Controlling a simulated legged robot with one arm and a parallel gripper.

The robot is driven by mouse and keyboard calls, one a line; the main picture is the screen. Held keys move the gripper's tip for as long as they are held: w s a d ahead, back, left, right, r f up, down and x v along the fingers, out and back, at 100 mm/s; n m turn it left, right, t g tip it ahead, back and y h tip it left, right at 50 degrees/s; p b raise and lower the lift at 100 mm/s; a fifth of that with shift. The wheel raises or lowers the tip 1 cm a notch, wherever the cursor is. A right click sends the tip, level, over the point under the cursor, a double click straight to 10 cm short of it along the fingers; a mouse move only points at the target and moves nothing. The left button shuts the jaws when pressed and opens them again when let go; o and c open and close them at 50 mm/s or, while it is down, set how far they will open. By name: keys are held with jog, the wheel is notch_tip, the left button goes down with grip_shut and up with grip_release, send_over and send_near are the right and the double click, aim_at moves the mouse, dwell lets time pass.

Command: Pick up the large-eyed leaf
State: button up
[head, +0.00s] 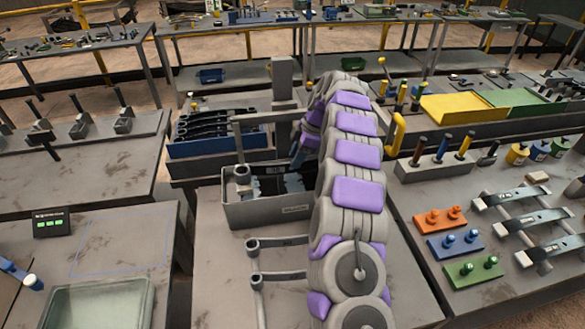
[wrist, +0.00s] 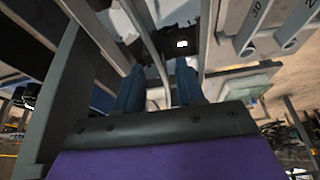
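Grey bars with round eyes lie on the bench left of my arm in the head view: an upper eyed bar (head: 278,241) and a lower eyed bar (head: 280,276). I cannot tell for certain which is the large-eyed leaf. The wrist view shows two eyed bars with number marks, one left (wrist: 243,42) and one right (wrist: 288,40). My gripper (wrist: 158,88) has two blue fingers apart, with a narrow grey bar visible between or beyond them. In the head view my arm mostly hides it.
The grey bin (head: 262,215) stands left of my arm, with a blue rack of dark leaves (head: 215,130) behind it. The right bench carries orange, blue and green blocks (head: 458,240) and mounted bars. A green-topped tray (head: 98,305) is at front left.

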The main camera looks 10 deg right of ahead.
aim_at(289, 164)
jog(key=x, duration=0.4)
jog(key=shift+a+b, duration=0.25)
jog(key=shift+b, duration=0.05)
jog(key=shift+a, duration=0.4)
jog(key=shift+d, duration=0.6)
jog(key=c, duration=0.6)
grip_shut()
jog(key=shift+a, duration=0.35)
jog(key=shift+r, duration=0.1)
